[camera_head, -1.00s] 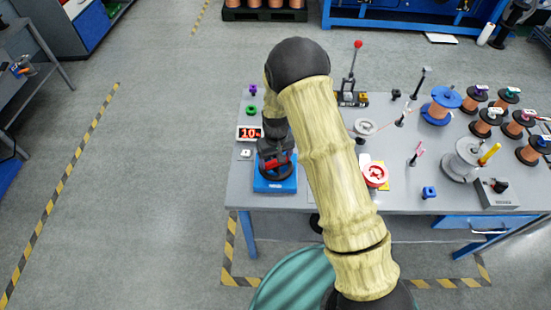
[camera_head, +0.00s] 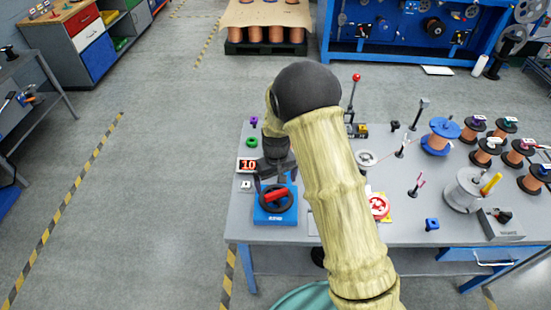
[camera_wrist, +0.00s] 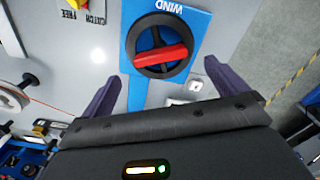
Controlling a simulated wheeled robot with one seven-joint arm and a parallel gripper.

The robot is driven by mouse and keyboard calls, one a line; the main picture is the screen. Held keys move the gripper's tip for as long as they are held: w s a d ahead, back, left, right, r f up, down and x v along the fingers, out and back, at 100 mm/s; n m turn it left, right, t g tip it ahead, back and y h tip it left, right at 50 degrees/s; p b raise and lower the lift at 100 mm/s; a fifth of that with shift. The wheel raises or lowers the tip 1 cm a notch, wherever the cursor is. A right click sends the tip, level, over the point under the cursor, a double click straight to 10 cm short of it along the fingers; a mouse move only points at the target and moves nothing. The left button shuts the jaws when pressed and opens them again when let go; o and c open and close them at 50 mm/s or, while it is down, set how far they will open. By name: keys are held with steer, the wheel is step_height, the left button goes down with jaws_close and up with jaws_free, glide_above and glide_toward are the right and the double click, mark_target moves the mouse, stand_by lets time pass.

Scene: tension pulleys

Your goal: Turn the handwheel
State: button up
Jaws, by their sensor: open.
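The handwheel (camera_head: 289,204) is a black ring with a red bar across it, on a blue base (camera_head: 273,220) at the table's front left. In the wrist view the handwheel (camera_wrist: 132,53) lies ahead between my fingers, its red bar slightly slanted; the base there reads WIND upside down. My gripper (camera_head: 274,178) is just behind and above the wheel, partly hidden by my wrist. In the wrist view my gripper (camera_wrist: 163,72) has its two dark fingers wide apart with nothing between them. The fingers look clear of the wheel.
A red-and-white round part (camera_head: 379,206) and a red-knobbed lever (camera_head: 354,95) are to the right. Several copper spools fill the table's right side. The floor left of the table is clear.

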mark_target(276, 192)
step_height(276, 192, up, 12)
steer(key=shift+b, duration=0.45)
steer(key=s+d+r+m+t, duration=0.1)
steer(key=s+d+r+m, duration=0.1)
steer(key=s+d, duration=0.5)
steer(key=s+d+r+m+t+p, duration=0.1)
steer(key=s+d+m, duration=0.1)
steer(key=s+d, duration=0.6)
steer(key=s, duration=0.3)
steer(key=shift+s+d+r+m+t, duration=0.15)
steer(key=shift+s+r+m+t, duration=0.15)
steer(key=shift+s+r+m, duration=0.1)
stand_by(0.6)
